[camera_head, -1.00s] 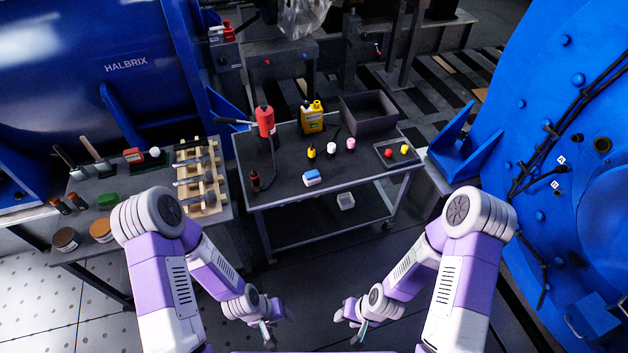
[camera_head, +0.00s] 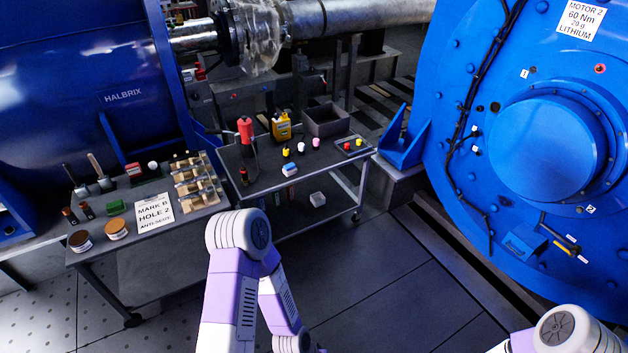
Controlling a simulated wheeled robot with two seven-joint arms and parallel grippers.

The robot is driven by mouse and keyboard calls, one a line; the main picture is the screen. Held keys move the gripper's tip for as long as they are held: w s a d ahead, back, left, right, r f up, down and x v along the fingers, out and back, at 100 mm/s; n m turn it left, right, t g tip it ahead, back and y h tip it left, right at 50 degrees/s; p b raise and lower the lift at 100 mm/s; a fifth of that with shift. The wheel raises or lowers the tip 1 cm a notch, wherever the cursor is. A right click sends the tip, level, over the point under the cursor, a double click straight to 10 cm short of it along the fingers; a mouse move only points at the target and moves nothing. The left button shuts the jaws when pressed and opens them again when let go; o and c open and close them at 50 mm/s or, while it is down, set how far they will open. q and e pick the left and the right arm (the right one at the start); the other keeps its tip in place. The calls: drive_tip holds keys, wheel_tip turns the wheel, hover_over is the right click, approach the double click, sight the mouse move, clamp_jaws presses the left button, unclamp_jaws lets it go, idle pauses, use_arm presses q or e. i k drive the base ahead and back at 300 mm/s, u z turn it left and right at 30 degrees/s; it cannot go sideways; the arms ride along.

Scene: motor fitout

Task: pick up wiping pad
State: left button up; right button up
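No thing is clearly marked as the wiping pad. A small blue-and-white block (camera_head: 290,169) lies on the front part of the grey cart top (camera_head: 262,180). A green block (camera_head: 116,207) lies on the dark table (camera_head: 150,253) at the left. I cannot tell for sure which of them is the pad. My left arm comes up from the bottom middle, well short of the cart, and its gripper is below the picture edge. Only a piece of my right arm shows at the bottom right, and its gripper is out of view.
The cart carries a red bottle (camera_head: 246,131), a yellow container (camera_head: 281,126), an open dark bin (camera_head: 326,121) and a small tray (camera_head: 350,147). The table holds a printed sign (camera_head: 155,213) and two round tins. A large blue motor (camera_head: 545,150) stands right. Open floor (camera_head: 390,270) lies before the cart.

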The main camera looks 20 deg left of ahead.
sight(290, 169)
drive_tip(key=i, duration=1.15)
drive_tip(key=u, duration=1.1)
drive_tip(key=i, duration=1.05)
drive_tip(key=u, duration=1.05)
drive_tip(key=i, duration=0.55)
